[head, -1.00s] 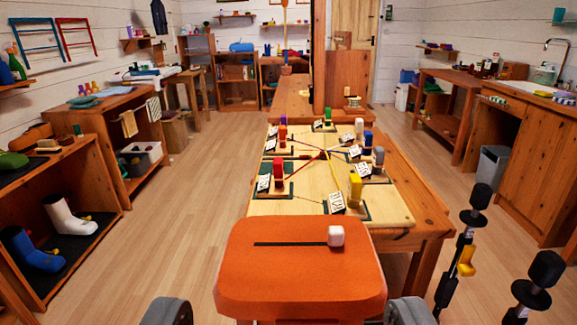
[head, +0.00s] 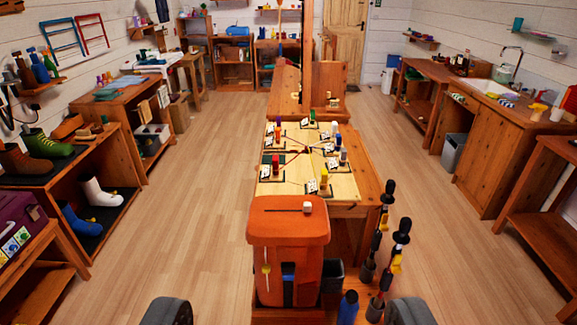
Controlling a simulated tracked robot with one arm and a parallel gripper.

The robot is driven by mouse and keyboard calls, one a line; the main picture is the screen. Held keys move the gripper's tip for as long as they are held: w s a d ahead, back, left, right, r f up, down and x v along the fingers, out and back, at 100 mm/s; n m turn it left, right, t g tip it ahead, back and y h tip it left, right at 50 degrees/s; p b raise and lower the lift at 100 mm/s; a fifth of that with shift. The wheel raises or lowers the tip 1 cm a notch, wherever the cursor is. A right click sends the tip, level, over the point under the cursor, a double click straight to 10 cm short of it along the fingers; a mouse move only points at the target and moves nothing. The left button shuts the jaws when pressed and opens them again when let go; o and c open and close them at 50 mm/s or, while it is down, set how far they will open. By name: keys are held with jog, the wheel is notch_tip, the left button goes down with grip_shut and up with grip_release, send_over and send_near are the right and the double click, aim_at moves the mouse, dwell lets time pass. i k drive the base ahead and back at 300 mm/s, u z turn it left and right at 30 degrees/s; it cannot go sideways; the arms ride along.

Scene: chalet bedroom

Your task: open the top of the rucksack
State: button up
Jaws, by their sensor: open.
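The orange rucksack (head: 288,232) stands upright in the lower middle of the head view. Its flat top has a dark straight slot (head: 282,210) with a small white block (head: 308,207) at the slot's right end. Its front shows a yellow pull on a cord (head: 266,268) and dark and blue patches. My gripper (head: 288,312) shows as two grey finger pads at the bottom edge, wide apart and empty. The rucksack appears between and beyond the pads, apart from them.
Behind the rucksack is a wooden table with a pale board (head: 308,165) holding coloured pegs and cards. Trekking poles (head: 390,250), a blue bottle (head: 348,308) and a dark bin (head: 332,283) stand right of the rucksack. Shelves line both sides; open floor (head: 190,210) lies left.

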aim_at(280, 222)
jog(key=z, duration=1.55)
jog(key=k, duration=0.75)
jog(key=u, duration=0.5)
jog(key=i, duration=1.05)
